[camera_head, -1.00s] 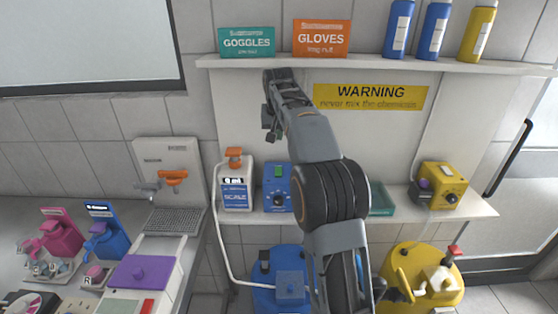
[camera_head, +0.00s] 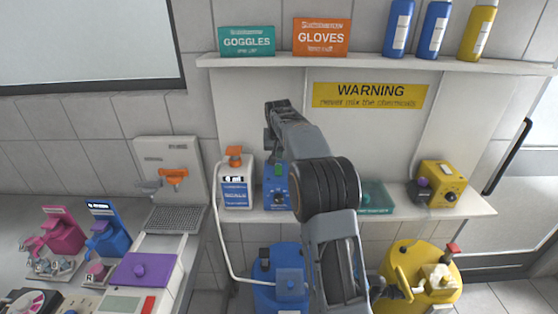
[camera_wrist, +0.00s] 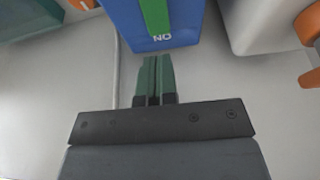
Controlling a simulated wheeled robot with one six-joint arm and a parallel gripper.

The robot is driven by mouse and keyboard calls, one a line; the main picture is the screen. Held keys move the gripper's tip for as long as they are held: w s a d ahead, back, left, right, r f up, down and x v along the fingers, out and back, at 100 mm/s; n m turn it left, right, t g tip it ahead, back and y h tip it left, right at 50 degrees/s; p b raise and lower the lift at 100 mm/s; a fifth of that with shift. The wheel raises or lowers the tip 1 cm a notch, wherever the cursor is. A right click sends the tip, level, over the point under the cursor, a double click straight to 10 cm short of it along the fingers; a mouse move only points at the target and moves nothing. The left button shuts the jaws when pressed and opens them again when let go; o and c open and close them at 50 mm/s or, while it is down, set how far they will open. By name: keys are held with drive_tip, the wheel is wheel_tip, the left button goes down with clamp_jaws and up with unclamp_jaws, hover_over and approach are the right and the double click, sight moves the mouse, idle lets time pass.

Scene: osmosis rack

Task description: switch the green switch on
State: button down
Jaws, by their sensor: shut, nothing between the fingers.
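The blue box (camera_head: 279,195) stands on the lower shelf, with the green switch (camera_head: 279,169) on its upper front and a dial below it. In the wrist view, the blue box (camera_wrist: 125,20) is at the top, and the green switch (camera_wrist: 155,14) is cut by the frame edge above upside-down "ON" lettering. My gripper (camera_wrist: 154,60) is shut and empty, its dark green fingertips pointing at the box just past the lettering edge. I cannot tell whether they touch it. In the head view, my wrist hangs above the box and partly hides it. The switch's position cannot be told.
A teal tray (camera_head: 375,198) and a yellow device (camera_head: 441,184) are to the right. Blue and yellow canisters (camera_head: 420,272) stand below.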

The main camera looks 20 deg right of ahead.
sight(279, 166)
drive_tip(key=shift+s+p+x, duration=0.2)
drive_tip(key=shift+x, duration=0.75)
drive_tip(key=shift+s+p+x, duration=0.15)
drive_tip(key=shift+x, duration=0.75)
drive_tip(key=shift+a+f, duration=0.15)
drive_tip(key=shift+f, duration=0.05)
